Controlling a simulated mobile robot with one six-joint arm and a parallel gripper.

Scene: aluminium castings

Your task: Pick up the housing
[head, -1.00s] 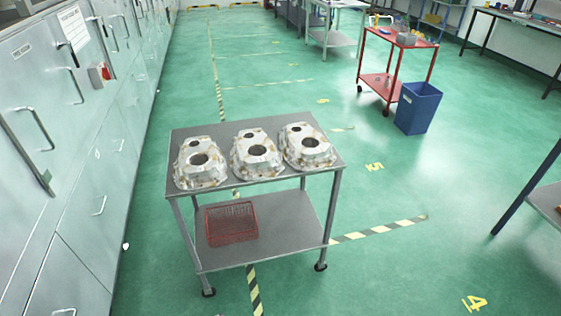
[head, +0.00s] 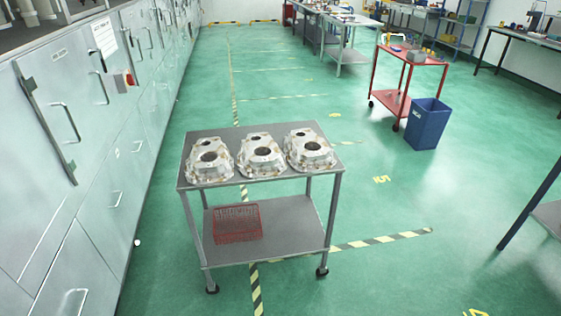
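Three similar silver cast housings stand side by side on the top of a grey trolley (head: 262,186). They are the left housing (head: 197,172), the middle housing (head: 248,169) and the right housing (head: 298,163). Each has a large dark round opening and a smaller one behind it. Brownish marks show on their edges. Which one the task means cannot be told. My gripper is not in view.
A red wire basket (head: 235,224) sits on the trolley's lower shelf. Grey cabinets (head: 100,150) line the left. A red cart (head: 392,98) and a blue bin (head: 427,124) stand at the back right. Green floor is open around the trolley.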

